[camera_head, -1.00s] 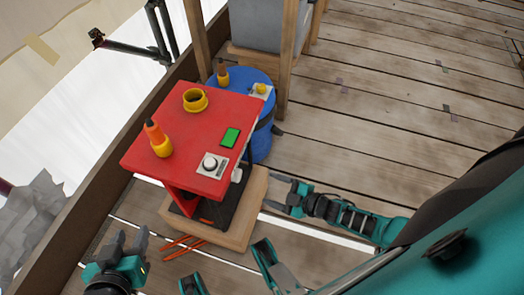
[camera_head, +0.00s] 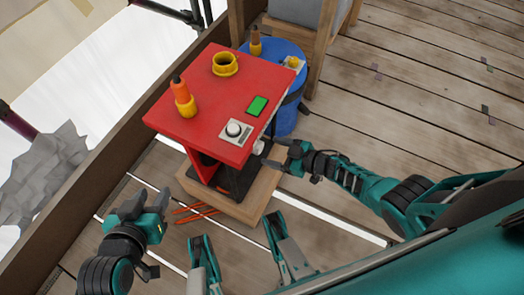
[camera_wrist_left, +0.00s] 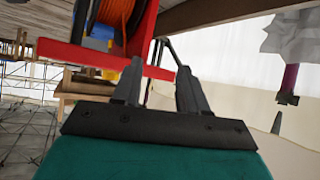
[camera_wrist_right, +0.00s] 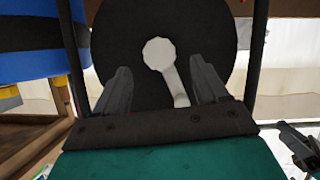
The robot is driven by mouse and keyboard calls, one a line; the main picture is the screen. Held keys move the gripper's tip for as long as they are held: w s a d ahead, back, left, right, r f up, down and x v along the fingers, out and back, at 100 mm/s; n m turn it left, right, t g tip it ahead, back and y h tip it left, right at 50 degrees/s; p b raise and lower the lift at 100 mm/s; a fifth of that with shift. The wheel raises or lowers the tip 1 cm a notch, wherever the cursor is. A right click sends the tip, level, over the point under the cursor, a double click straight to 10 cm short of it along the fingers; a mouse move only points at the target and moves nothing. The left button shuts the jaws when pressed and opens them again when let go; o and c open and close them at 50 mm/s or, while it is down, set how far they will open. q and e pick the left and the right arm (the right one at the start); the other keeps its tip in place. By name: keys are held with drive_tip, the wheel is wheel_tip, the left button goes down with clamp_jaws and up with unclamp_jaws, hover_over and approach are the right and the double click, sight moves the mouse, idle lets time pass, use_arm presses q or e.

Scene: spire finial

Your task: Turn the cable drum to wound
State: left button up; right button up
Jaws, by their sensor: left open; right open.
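The cable drum sits under the red tabletop (camera_head: 215,95) of a stand. In the right wrist view its black round flange (camera_wrist_right: 120,45) fills the middle, with a pale crank (camera_wrist_right: 160,52) whose arm slants down right between my right fingers. The crank's white knob (camera_head: 259,147) shows at the stand's right side in the head view. My right gripper (camera_head: 277,153) is open just right of the knob; contact cannot be told. Orange cable on the drum (camera_wrist_left: 122,18) shows in the left wrist view. My left gripper (camera_head: 146,200) is open and empty, left of the stand.
On the tabletop are a yellow ring (camera_head: 225,64), an orange-and-yellow piece (camera_head: 183,98), a green patch (camera_head: 257,106) and a white dial (camera_head: 235,130). A blue barrel (camera_head: 284,120) stands behind. The wooden base (camera_head: 245,200) sits on planks. Open planks lie right.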

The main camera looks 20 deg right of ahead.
sight(261, 148)
drive_tip(key=b+x, duration=0.2)
drive_tip(key=x, duration=0.3)
drive_tip(key=shift+f, duration=0.15)
drive_tip(key=shift+c, duration=0.5)
clamp_jaws()
